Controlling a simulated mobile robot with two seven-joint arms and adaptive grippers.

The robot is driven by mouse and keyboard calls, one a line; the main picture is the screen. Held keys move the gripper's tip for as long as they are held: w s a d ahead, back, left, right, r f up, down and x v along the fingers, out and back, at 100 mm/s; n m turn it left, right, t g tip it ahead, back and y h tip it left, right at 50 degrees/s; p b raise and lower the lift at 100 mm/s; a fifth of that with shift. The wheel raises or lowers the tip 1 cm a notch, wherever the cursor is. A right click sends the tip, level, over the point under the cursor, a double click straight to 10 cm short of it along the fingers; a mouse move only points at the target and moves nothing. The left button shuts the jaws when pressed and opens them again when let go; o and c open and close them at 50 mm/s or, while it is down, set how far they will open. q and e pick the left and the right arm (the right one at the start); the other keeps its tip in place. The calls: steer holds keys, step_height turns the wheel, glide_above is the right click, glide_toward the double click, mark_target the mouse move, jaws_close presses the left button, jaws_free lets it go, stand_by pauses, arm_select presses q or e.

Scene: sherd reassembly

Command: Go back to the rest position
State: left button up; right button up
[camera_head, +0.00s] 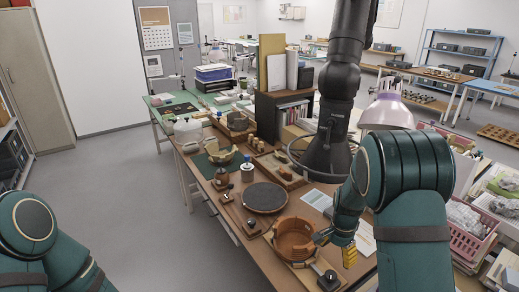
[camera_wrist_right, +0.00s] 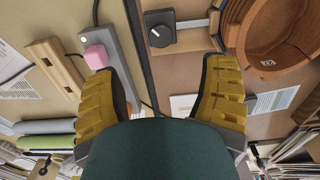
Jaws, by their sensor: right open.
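My right gripper (camera_head: 349,255) is over the front right of the workbench, its yellow finger pads just right of a brown pottery bowl (camera_head: 293,240). In the right wrist view the two yellow fingers (camera_wrist_right: 162,95) are spread apart with nothing between them. The bowl (camera_wrist_right: 285,30), which bears a small label, lies beyond the finger on the right, apart from it. My left arm shows only partly at the lower left of the head view; its gripper is out of view.
A dark round turntable (camera_head: 264,198) stands behind the bowl. A black knob box (camera_wrist_right: 162,32) and a power strip with a pink plug (camera_wrist_right: 97,57) lie near the right gripper. A pink basket (camera_head: 467,232) stands at right. Open floor (camera_head: 140,200) lies left of the bench.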

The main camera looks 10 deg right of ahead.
steer(key=s+a+f+n, duration=0.2)
steer(key=a+f, duration=0.1)
steer(key=f, duration=0.1)
steer(key=s+a+f+n+y, duration=0.1)
steer(key=s+a+f+n, duration=0.1)
steer(key=s+a+f, duration=0.1)
steer(key=s+a+f+n, duration=0.1)
steer(key=s+a+f, duration=0.2)
steer(key=a+f, duration=0.1)
steer(key=shift+f+n, duration=0.4)
steer(key=s+a+f+n+t+y, duration=0.1)
steer(key=s+a+n+t+y, duration=0.1)
steer(key=s+a+n, duration=0.3)
steer(key=s+a+y, duration=0.1)
steer(key=s+a, duration=0.2)
steer(key=a, duration=0.3)
steer(key=shift+s+a+f+n, duration=0.3)
